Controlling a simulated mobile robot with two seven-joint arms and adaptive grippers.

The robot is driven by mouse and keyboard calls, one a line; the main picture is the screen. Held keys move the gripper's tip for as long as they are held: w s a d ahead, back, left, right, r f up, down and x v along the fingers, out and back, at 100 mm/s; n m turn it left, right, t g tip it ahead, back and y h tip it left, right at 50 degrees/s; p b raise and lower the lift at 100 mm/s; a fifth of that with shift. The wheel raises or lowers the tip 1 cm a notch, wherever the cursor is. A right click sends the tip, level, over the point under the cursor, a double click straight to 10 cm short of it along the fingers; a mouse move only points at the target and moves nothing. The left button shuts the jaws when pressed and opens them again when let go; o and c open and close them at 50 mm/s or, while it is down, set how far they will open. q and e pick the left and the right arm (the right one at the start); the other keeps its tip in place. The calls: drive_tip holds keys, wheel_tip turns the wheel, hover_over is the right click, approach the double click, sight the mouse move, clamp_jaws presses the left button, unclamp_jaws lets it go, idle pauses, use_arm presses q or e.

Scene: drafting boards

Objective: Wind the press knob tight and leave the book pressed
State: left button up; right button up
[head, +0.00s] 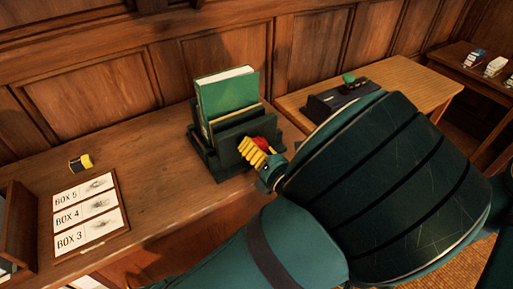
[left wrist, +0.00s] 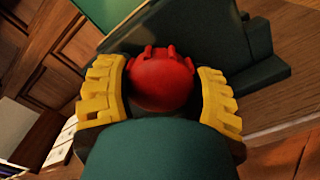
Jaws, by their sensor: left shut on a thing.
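A dark press (head: 208,153) stands on the wooden desk with a green book (head: 228,98) upright in it. The red press knob (head: 261,143) is on the press's front face, partly hidden by my gripper. In the left wrist view the knob (left wrist: 163,80) is round with raised ribs. My left gripper (head: 257,152) has yellow ribbed fingers, one on each side of the knob, and is shut on it. The book's green cover also shows at the top of the left wrist view (left wrist: 108,12). My right gripper is not in view.
A board with BOX labels (head: 88,215) and a small yellow and black item (head: 81,163) lie on the desk at left. A dark box with a green knob (head: 343,95) sits on the lighter desk at right. The desk left of the press is mostly clear.

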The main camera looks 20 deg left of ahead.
use_arm(q)
drive_tip(key=m+p, duration=0.7)
drive_tip(key=m, duration=0.3)
drive_tip(key=shift+r, duration=0.2)
drive_tip(key=m+p, duration=0.6)
drive_tip(key=m, duration=0.4)
drive_tip(key=shift+f, duration=0.1)
drive_tip(key=m+p, duration=0.2)
drive_tip(key=shift+m, duration=0.3)
drive_tip(key=m+p, duration=0.2)
drive_tip(key=m, duration=0.2)
drive_tip(key=shift+d+f+m+p, duration=0.1)
drive_tip(key=shift+m+p, duration=0.35)
drive_tip(key=shift+m, duration=0.75)
drive_tip(key=shift+f+m, duration=0.15)
drive_tip(key=shift+m, duration=0.45)
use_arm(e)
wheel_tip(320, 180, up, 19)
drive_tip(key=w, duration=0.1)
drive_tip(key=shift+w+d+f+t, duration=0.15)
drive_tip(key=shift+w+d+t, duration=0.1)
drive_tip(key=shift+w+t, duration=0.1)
use_arm(q)
drive_tip(key=shift+s, duration=0.1)
